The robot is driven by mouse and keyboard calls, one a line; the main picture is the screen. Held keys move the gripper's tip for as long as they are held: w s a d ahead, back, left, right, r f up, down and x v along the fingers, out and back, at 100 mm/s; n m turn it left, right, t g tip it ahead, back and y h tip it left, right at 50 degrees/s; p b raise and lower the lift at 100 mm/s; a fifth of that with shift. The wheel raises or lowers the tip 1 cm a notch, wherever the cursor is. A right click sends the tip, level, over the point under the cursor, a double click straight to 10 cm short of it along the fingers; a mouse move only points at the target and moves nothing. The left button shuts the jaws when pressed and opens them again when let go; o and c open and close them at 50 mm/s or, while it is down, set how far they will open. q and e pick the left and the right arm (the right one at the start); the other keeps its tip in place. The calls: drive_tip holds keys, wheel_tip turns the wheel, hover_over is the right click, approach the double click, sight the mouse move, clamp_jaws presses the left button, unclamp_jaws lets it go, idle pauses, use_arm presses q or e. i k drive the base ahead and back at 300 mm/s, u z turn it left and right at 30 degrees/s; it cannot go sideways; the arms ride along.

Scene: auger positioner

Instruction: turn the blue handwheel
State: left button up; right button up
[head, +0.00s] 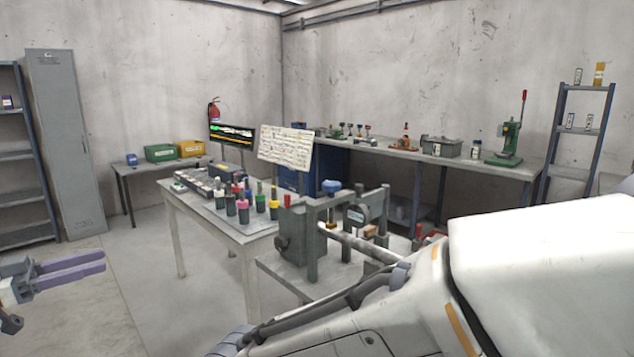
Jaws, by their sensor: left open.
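The blue handwheel (331,186) sits on top of a grey-green metal machine (305,238) near the middle of the head view. The machine stands on a small grey table, and its lower right part is hidden behind a large white link of my own arm. My left gripper (104,263) is at the far left edge, with two purple fingers pointing right. It is open and empty, well apart from the handwheel. My right gripper does not show.
A long workbench (400,150) with a green press (508,140) runs along the back wall. The floor between my left gripper and the tables is clear.

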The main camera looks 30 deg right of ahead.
sight(331, 186)
drive_tip(key=u, duration=0.05)
drive_tip(key=i, duration=1.15)
drive_tip(key=z, duration=1.3)
